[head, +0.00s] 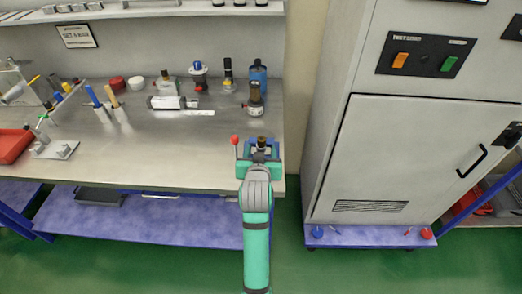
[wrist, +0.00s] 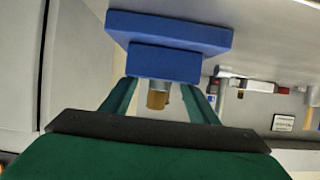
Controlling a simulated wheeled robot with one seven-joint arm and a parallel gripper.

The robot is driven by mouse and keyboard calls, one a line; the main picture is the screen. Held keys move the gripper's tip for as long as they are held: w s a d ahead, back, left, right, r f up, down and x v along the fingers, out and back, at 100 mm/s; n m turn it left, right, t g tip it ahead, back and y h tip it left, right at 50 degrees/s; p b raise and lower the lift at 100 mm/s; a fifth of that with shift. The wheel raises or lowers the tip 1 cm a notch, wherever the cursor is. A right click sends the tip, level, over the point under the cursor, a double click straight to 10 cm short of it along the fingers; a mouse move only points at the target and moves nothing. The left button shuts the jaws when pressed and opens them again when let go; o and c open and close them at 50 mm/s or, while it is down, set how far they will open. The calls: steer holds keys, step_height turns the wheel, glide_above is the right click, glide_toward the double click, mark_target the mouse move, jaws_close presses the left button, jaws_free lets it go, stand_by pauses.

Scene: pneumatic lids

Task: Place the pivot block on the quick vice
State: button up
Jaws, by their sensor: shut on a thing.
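The quick vice (head: 243,168) is blue with a red ball-ended lever, at the bench's front right corner. In the wrist view its wide blue base and the blue block above it (wrist: 164,62) fill the top centre. My gripper (head: 262,150) is right at the vice, with its green fingers on both sides. A small brass-coloured piece with a dark top (wrist: 157,99), which I take as the pivot block, shows between the fingers, in line with the blue block. My gripper is shut on it. Whether it rests on the vice is hidden.
A dark-topped fitting (head: 255,98) stands behind the vice, with a blue cylinder (head: 258,74) farther back. A tall grey cabinet (head: 400,150) stands right of the bench.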

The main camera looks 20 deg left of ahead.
steer(key=o, duration=1.1)
steer(key=shift+o, duration=0.2)
steer(key=shift+s+d+r, duration=0.1)
steer(key=shift+s+r, duration=0.1)
steer(key=v, duration=1.2)
steer(key=s+d+f+m+t+h, duration=0.1)
steer(key=s+d+f, duration=0.4)
steer(key=s+f, duration=0.15)
steer(key=s+d+f+m+h, duration=0.1)
steer(key=s+d+f, duration=0.3)
steer(key=s+f, duration=0.3)
steer(key=s+d+h, duration=0.1)
steer(key=s+d, duration=0.2)
steer(key=s, duration=0.7)
steer(key=s+d+f+m+t, duration=0.1)
steer(key=s+d, duration=0.3)
steer(key=s, duration=0.6)
steer(key=shift+s+d+f+h, duration=0.25)
steer(key=shift+s+f+h, duration=0.05)
steer(key=shift+s+h, duration=0.1)
